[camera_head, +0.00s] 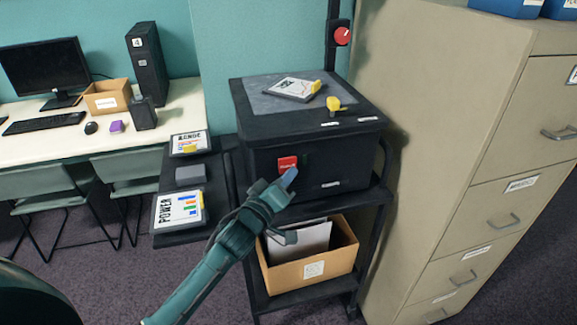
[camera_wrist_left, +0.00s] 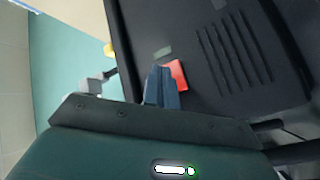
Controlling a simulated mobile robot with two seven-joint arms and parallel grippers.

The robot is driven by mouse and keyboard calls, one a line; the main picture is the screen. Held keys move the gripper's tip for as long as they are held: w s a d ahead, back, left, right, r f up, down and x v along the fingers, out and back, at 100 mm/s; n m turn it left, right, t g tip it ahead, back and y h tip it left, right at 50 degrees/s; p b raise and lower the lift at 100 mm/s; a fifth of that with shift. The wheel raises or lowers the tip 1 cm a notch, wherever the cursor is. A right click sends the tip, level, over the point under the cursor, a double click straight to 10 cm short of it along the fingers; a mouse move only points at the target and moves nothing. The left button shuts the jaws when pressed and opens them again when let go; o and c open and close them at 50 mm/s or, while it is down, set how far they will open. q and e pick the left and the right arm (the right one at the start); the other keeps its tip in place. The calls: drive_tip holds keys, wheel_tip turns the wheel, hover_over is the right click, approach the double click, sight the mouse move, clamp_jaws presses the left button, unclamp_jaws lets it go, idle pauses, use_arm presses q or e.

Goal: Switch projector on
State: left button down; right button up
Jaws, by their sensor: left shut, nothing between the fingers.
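The projector (camera_head: 262,161) is a black box-shaped overhead projector with a grey glass top, standing on a black cart. A red switch (camera_head: 286,162) sits on its front face; it also shows in the left wrist view (camera_wrist_left: 178,74), partly hidden behind my fingers. My left gripper (camera_head: 290,177) is shut and empty, its fingertips just in front of the switch's lower right. In the left wrist view, the shut fingers (camera_wrist_left: 161,86) overlap the switch's left side. I cannot tell whether they touch it. My right gripper is not in view.
A card and yellow pieces lie on the projector's top (camera_head: 257,96). A side shelf (camera_head: 172,238) holds signs. A cardboard box (camera_head: 311,269) sits on the lower shelf. A beige filing cabinet (camera_head: 440,130) stands close on the right, and a desk (camera_head: 60,143) on the left.

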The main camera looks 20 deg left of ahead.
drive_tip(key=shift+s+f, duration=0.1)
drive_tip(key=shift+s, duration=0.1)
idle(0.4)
use_arm(q)
drive_tip(key=shift+w+a, duration=0.1)
drive_tip(key=shift+w, duration=0.05)
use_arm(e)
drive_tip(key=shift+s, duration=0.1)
use_arm(q)
drive_tip(key=shift+w+a, duration=0.2)
drive_tip(key=shift+w, duration=0.05)
drive_tip(key=shift+w+a, duration=0.1)
drive_tip(key=shift+w, duration=0.1)
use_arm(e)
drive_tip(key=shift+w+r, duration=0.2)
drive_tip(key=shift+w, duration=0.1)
use_arm(q)
drive_tip(key=shift+s, duration=0.15)
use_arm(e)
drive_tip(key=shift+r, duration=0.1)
use_arm(q)
drive_tip(key=shift+s+d+p, duration=0.4)
drive_tip(key=shift+s+p, duration=0.05)
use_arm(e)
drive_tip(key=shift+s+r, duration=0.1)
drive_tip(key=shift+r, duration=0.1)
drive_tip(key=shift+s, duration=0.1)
